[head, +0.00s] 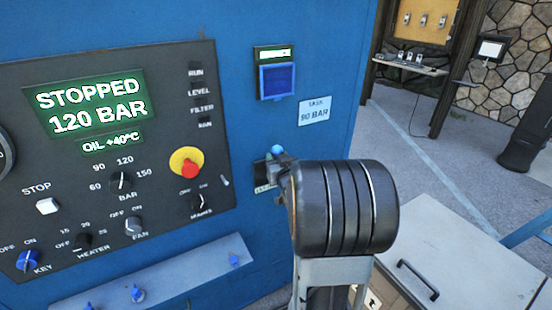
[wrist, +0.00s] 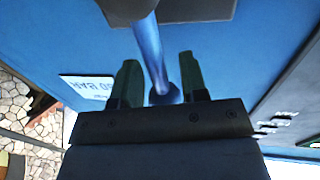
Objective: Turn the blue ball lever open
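The blue ball lever (wrist: 153,50) runs down the wrist view from a dark grey block (wrist: 185,10) at the top. The fingers are apart, with a gap on each side of the lever; I see no contact. In the head view a small blue ball (head: 277,150) shows on the blue cabinet wall, just beyond my gripper (head: 272,166). My black wrist hides much of the gripper and lever there.
The dark control panel (head: 220,100) reads STOPPED, 120 BAR. A red button (head: 190,168) on yellow sits left of my gripper. A label (head: 314,111) reads 80 BAR. A ledge with small blue levers (head: 137,293) is below. A pale cabinet top (head: 470,255) stands at right.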

